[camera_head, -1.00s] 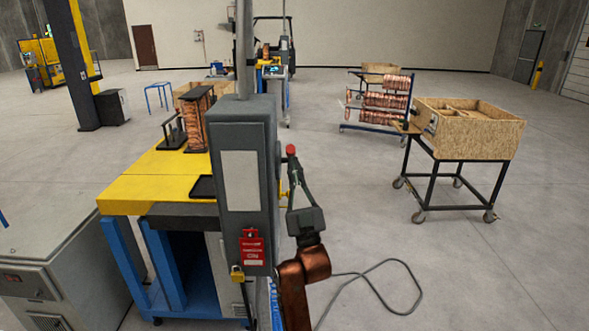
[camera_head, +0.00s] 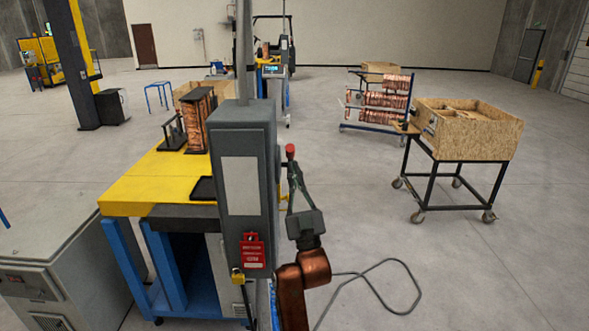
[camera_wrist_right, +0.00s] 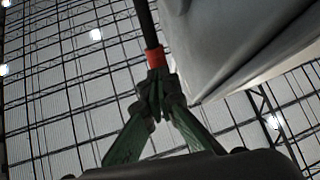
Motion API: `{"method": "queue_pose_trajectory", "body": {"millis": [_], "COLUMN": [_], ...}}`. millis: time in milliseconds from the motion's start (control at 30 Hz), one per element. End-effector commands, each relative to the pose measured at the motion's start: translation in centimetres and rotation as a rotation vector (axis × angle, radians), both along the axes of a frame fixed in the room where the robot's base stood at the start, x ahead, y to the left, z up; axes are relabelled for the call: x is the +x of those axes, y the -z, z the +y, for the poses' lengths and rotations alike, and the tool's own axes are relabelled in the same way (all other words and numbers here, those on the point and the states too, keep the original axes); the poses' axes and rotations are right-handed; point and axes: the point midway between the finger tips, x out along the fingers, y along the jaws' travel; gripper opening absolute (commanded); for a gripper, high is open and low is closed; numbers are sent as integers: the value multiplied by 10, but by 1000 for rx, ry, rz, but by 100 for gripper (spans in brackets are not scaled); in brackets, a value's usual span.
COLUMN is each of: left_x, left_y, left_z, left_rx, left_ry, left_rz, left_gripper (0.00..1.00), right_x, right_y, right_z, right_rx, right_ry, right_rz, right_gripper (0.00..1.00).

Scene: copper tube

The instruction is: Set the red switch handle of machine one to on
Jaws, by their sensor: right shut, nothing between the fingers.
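The tall grey switch box (camera_head: 248,150) of the machine stands in the middle of the head view. The red end of the switch handle (camera_head: 290,150) shows at its right side. My right gripper (camera_head: 291,184) is shut, with its fingers pointing up just below that red end. In the right wrist view the closed fingertips (camera_wrist_right: 158,88) are at the lower edge of the red end (camera_wrist_right: 155,58), touching or nearly so, with nothing between them. A dark rod (camera_wrist_right: 147,22) runs upward from the red part. My left gripper is not in view.
A red tag (camera_head: 252,251) and a yellow padlock (camera_head: 237,276) are on the box front. A yellow-topped table (camera_head: 140,185) stands left of it. A cable (camera_head: 400,262) lies on the floor at right. A wooden crate cart (camera_head: 465,135) stands farther right, with open floor between.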

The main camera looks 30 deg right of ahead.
Motion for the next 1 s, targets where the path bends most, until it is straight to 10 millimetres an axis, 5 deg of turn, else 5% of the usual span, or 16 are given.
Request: {"method": "queue_pose_trajectory", "body": {"millis": [300,600,900,1000], "left_x": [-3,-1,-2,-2], "left_y": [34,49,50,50], "left_z": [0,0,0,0], "left_rx": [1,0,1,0], "left_ry": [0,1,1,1], "left_rz": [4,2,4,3], "left_gripper": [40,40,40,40], "right_x": [-43,-74,-77,-70], "right_y": [56,83,88,107], "right_z": [16,24,25,23], "right_rx": [1,0,1,9], "right_ry": [-4,-4,-5,-14], "right_rz": [2,2,8,70], "right_gripper": [0,0,0,0]}}
